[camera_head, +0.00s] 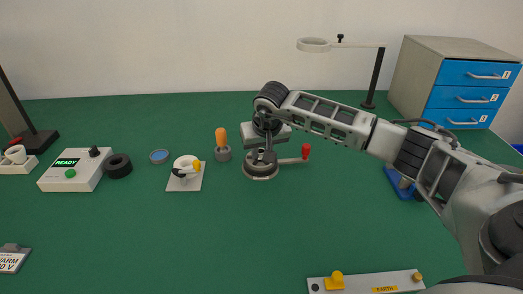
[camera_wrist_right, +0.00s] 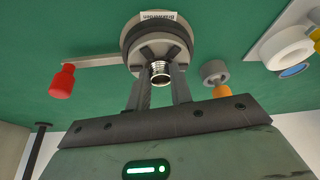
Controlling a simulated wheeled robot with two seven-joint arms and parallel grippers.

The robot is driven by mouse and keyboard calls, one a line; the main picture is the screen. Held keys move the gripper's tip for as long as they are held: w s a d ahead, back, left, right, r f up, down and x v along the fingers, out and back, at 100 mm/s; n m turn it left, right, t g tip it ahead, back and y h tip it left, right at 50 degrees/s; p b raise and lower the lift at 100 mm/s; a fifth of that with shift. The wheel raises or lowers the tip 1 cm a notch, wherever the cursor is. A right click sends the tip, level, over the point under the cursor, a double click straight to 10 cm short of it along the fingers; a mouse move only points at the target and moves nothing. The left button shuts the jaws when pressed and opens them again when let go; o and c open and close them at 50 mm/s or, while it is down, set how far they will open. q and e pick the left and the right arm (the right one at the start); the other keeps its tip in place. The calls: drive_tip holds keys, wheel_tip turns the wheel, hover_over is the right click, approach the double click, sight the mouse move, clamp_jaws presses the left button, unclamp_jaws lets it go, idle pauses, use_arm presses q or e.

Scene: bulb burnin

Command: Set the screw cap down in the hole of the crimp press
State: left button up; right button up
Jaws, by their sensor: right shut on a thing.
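The crimp press (camera_head: 261,173) is a round dark-and-grey base with a side lever ending in a red knob (camera_head: 305,151). My right gripper (camera_head: 262,150) points down just over it. In the right wrist view, the fingers (camera_wrist_right: 160,80) are shut on a small shiny, ribbed metal screw cap (camera_wrist_right: 160,72). The press's round body (camera_wrist_right: 157,22) lies right beyond the cap, and its red knob (camera_wrist_right: 62,82) is at left. The fingers and cap cover the hole, so I cannot tell whether the cap touches or enters it. My left gripper is out of view.
An orange-handled tool in a grey holder (camera_head: 223,154) stands just left of the press. Further left are a white plate with a ring (camera_head: 185,186), a black ring (camera_head: 118,166) and a READY box (camera_head: 64,179). Blue drawers (camera_head: 468,94) stand back right. The front middle is clear.

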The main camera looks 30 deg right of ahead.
drive_tip(key=o, duration=1)
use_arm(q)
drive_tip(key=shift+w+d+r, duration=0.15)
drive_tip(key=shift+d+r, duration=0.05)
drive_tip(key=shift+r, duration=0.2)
use_arm(e)
drive_tip(key=v, duration=1.6)
drive_tip(key=shift+s+f, duration=0.1)
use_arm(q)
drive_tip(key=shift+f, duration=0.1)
